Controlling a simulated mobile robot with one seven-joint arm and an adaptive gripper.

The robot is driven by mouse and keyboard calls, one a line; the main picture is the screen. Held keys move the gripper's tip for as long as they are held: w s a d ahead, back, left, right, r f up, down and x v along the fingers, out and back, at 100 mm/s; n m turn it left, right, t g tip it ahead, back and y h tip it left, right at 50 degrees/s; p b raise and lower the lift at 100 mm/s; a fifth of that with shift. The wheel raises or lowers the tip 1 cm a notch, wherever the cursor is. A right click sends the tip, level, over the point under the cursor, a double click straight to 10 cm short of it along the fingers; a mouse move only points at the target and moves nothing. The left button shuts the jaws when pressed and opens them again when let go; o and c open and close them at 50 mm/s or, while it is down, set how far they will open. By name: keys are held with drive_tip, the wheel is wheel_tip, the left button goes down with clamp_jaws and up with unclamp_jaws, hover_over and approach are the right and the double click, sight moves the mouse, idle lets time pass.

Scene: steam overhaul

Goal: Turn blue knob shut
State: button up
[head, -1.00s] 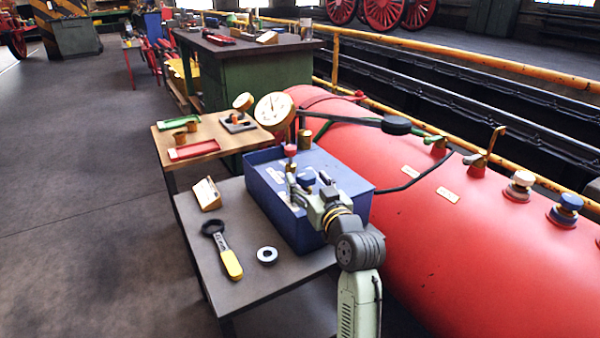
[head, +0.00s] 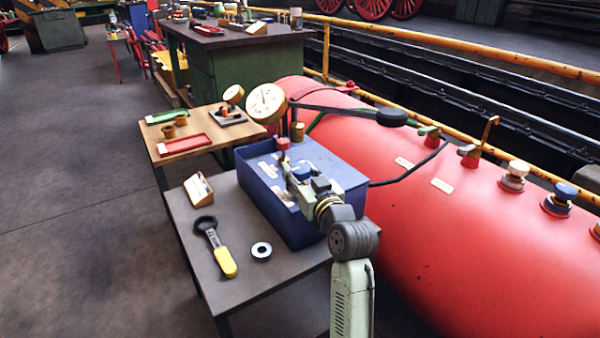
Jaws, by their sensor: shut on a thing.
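A blue knob (head: 302,172) stands on top of the blue box (head: 262,190), partly hidden by my gripper. My gripper (head: 297,179) reaches over the box from the front right and is shut on this knob. The fingertips are small here, and the knob's turn angle cannot be read. A red knob (head: 283,144) stands upright on the box just behind. A round dial gauge (head: 266,103) rises behind the box. Another blue knob (head: 565,191) sits on the red tank (head: 450,235) at the far right, apart from my gripper.
The box stands on a grey table (head: 232,282) with a yellow-handled wrench (head: 220,252), a ring (head: 261,250) and a small sign (head: 198,188). A wooden table (head: 196,152) with trays is behind. A black pipe (head: 413,172) runs to the tank. The floor at left is clear.

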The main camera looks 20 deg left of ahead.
drive_tip(key=c, duration=0.4)
